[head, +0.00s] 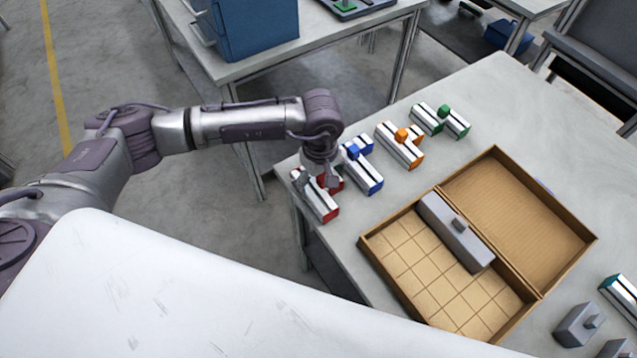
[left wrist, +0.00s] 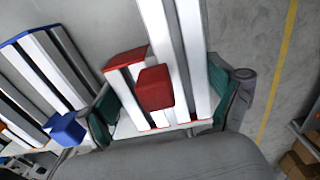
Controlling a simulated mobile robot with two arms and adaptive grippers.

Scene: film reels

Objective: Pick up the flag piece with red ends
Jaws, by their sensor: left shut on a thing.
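The flag piece with red ends (head: 318,203) is white with dark stripes and a red knob. It is at the near left edge of the table, and I cannot tell whether it touches the top. My left gripper (head: 321,182) comes down over it from above and is shut on it, hiding part of it. In the left wrist view the red-ended piece (left wrist: 185,65) is between the two teal-padded fingers of the left gripper (left wrist: 168,105). My right gripper is not in view.
Close beside it is a blue-ended piece (head: 363,172), then an orange-ended one (head: 401,150) and a green-ended one (head: 440,122). A two-part wooden box (head: 368,252) holds a grey piece (head: 452,228). More grey pieces (head: 577,326) and a teal-ended piece (head: 620,297) lie at right.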

